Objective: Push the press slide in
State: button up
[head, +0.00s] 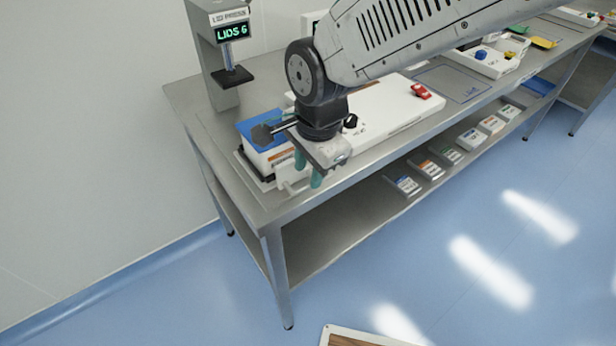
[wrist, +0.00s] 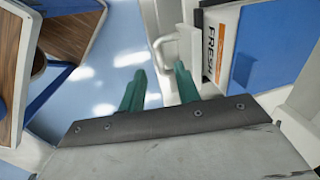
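The press slide seems to be the white part with a looped handle at the table's front left edge. Its handle (wrist: 166,48) shows in the wrist view just beyond my fingertips, closer to the right finger; contact cannot be told. In the head view the handle (head: 290,186) is partly hidden by my gripper. A white box with a blue lid (head: 256,132) sits behind it; its orange-marked "FRESH" label (wrist: 213,52) shows in the wrist view. My gripper (head: 309,170) points down with its teal fingers apart and empty; they also show in the wrist view (wrist: 158,78).
A grey post with a "LIDS 6" display (head: 233,31) stands at the back left. A white panel (head: 400,112) with a red item (head: 421,91) lies right of my gripper. Several labelled packs line the lower shelf (head: 335,235). The blue floor (head: 400,260) in front is largely clear.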

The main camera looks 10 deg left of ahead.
aim_at(306, 186)
jog(key=shift+w+a+f, duration=0.1)
jog(key=shift+f, duration=0.8)
jog(key=shift+w+a+f, duration=0.1)
jog(key=shift+f, duration=0.75)
jog(key=shift+c, duration=0.3)
